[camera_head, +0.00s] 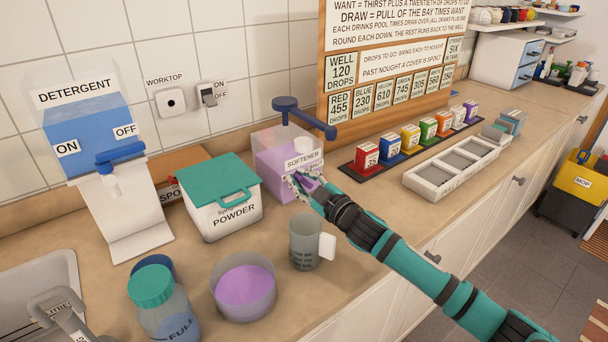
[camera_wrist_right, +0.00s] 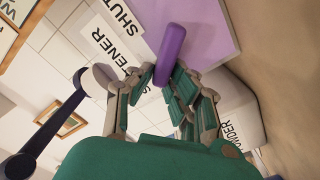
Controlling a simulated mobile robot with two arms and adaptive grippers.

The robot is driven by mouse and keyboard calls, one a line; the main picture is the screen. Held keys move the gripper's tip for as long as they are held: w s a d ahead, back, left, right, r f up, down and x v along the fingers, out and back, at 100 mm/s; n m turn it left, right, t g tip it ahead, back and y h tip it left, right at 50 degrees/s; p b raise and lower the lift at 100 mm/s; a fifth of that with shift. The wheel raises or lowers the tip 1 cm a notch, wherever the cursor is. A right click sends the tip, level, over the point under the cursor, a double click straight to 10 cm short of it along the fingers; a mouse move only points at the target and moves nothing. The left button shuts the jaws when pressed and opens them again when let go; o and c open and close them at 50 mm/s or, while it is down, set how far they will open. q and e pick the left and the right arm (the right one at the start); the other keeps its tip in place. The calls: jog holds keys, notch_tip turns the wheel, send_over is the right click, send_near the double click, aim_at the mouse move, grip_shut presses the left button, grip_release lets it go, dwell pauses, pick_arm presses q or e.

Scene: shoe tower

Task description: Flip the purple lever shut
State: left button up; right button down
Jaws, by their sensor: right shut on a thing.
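The softener dispenser (camera_head: 268,153) is a clear box with purple liquid, standing against the tiled wall in the head view. Its purple lever (camera_wrist_right: 173,45) shows as a rounded bar in the right wrist view, beside a white SHUT label (camera_wrist_right: 118,15). My right gripper (camera_head: 303,184) is at the dispenser's front, below the SOFTENER label. In the right wrist view its fingers (camera_wrist_right: 158,80) are shut on the lever's near end. In the head view the gripper largely hides the lever. My left gripper is not in view.
A dark blue arm (camera_head: 305,117) projects above the dispenser. A clear jug (camera_head: 304,243) stands just below my right arm, with a bowl of purple liquid (camera_head: 243,287) to its left. The powder box (camera_head: 222,196) is left of the dispenser; several coloured boxes (camera_head: 410,137) stand right.

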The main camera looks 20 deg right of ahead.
jog(key=shift+f, duration=0.1)
jog(key=c, duration=1.3)
grip_release()
jog(key=shift+s, duration=0.1)
jog(key=v, duration=1.2)
